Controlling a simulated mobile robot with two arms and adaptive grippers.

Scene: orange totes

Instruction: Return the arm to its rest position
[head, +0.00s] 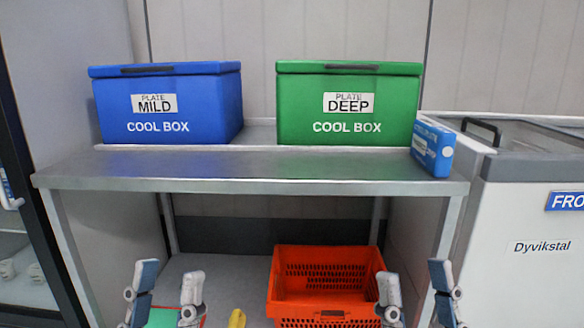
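My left gripper (170,271) is at the lower left of the head view, its two fingers pointing up and spread apart with nothing between the tips. My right gripper (413,270) is at the lower right, also open and empty, its fingers spread in the same way. Both are low in the picture, in front of the steel table (255,187) and apart from each other. The arms behind them are cut off by the bottom edge.
A blue cool box (190,105) marked MILD and a green one (300,108) marked DEEP stand on the table, lids shut. A blue carton (432,148) stands at its right edge. Below are an orange tote (326,302) and a yellow object (237,319). A freezer (525,215) stands right.

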